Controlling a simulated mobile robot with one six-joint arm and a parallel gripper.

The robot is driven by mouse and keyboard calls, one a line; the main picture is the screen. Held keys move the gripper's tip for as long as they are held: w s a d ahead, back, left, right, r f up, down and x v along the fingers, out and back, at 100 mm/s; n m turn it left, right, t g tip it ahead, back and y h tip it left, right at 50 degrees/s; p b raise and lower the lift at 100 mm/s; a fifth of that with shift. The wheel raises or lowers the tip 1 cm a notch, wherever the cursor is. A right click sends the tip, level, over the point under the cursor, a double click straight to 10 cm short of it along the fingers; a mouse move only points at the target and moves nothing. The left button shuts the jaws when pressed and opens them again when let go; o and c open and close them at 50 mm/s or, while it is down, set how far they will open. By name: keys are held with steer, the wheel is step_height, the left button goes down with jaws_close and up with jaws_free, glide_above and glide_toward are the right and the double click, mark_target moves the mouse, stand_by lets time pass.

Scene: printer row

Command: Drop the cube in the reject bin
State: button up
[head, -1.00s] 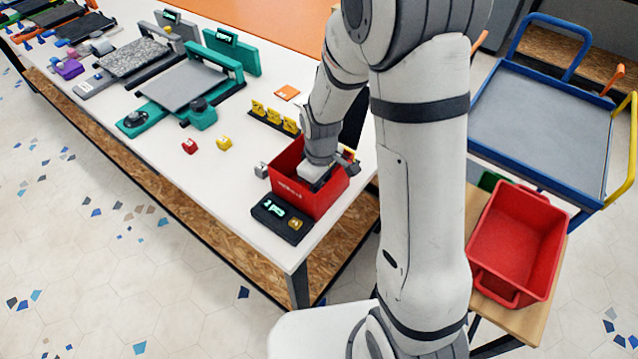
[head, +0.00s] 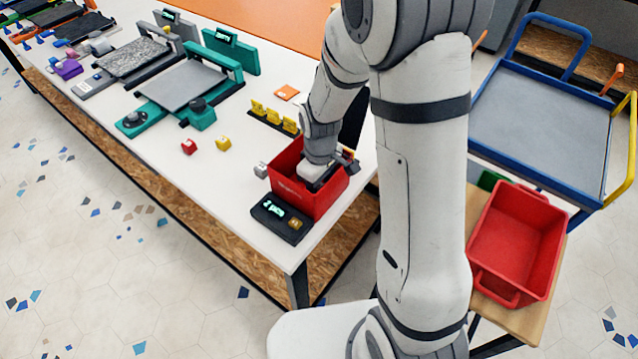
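A red bin (head: 308,196) with illegible white lettering stands at the near right end of the white table. My gripper (head: 316,173) points down into the bin's opening. Its fingertips are hidden by the bin wall and my wrist, so I cannot tell whether it is open or holds a cube. A red cube (head: 189,146) and a yellow cube (head: 223,143) sit apart on the table, left of the bin. A small grey cube-like block (head: 261,170) is just left of the bin. A second, larger red bin (head: 516,242) stands empty on a wooden stand at right.
A black counter box (head: 281,217) with a lit display reading "2 pcs" sits in front of the bin. Yellow pieces stand on a black rack (head: 272,119) behind it. Teal and grey printers (head: 187,87) line the table. A blue-framed cart (head: 541,110) is at right.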

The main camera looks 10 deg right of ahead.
step_height(320, 180, up, 12)
steer(key=s+d+r+m+t, duration=0.1)
steer(key=s+d+r+m, duration=0.2)
steer(key=s, duration=0.4)
steer(key=s+d+r+m+t, duration=0.1)
steer(key=s+d+r+m, duration=0.3)
steer(key=s, duration=0.4)
steer(key=shift+d+r+m+t, duration=0.3)
steer(key=shift+r+m, duration=0.15)
steer(key=shift+m, duration=0.55)
